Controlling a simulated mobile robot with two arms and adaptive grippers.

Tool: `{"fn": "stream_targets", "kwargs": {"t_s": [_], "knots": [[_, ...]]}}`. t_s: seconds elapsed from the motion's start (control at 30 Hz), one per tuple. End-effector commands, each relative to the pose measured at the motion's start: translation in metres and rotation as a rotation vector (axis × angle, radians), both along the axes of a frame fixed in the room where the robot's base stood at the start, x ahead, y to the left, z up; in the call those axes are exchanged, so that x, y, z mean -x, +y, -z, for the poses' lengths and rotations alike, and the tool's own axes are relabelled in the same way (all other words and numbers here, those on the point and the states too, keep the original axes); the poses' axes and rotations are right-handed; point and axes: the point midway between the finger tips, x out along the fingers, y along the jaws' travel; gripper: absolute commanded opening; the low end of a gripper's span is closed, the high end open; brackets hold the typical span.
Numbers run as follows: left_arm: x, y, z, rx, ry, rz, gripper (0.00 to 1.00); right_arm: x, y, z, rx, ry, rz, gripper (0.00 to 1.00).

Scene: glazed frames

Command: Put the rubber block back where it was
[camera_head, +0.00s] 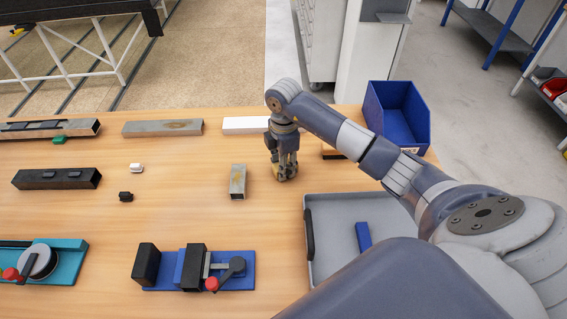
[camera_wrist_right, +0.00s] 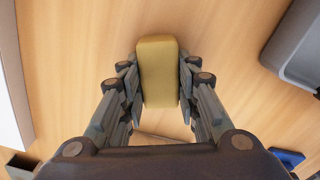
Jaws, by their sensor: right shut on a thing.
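My right gripper (camera_head: 284,174) is over the wooden table, left of the blue bin and above the grey tray's far left corner in the picture. It is shut on a yellow-tan block, likely the rubber block (camera_wrist_right: 158,70), which sits between both fingers in the right wrist view, where the gripper (camera_wrist_right: 158,92) also shows. In the head view the fingers hide most of the block. I cannot tell whether the block touches the table. My left gripper is not in view.
A blue bin (camera_head: 400,112) stands at the back right. The grey tray (camera_head: 330,203) holds a blue block (camera_head: 363,237). A metal tube (camera_head: 237,181) lies just left of my gripper; a white bar (camera_head: 246,125) lies behind. Blue (camera_head: 240,283) and teal (camera_head: 72,262) clamp fixtures stand in front.

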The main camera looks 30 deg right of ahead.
Motion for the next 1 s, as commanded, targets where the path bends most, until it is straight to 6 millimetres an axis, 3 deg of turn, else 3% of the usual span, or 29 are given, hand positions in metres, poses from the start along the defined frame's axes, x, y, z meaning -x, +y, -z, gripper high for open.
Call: {"fn": "stream_targets", "kwargs": {"t_s": [0.2,0.23,0.3,0.73,0.87,1.0], "knots": [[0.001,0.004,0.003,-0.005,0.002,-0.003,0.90,0.000,0.000,0.004,0.000,0.000,0.001,0.04],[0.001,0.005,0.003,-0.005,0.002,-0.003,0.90,0.000,0.000,0.003,0.000,0.000,0.001,0.34],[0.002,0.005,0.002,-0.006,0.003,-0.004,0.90,0.000,0.000,0.003,0.000,0.000,0.001,0.50],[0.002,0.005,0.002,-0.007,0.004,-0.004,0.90,0.000,0.000,-0.003,0.000,-0.002,0.001,0.50],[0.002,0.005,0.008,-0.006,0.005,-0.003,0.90,-0.002,-0.001,-0.021,0.001,-0.006,0.000,0.50],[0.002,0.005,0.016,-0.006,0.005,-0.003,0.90,-0.001,-0.001,-0.052,0.001,-0.007,0.000,0.50]]}}
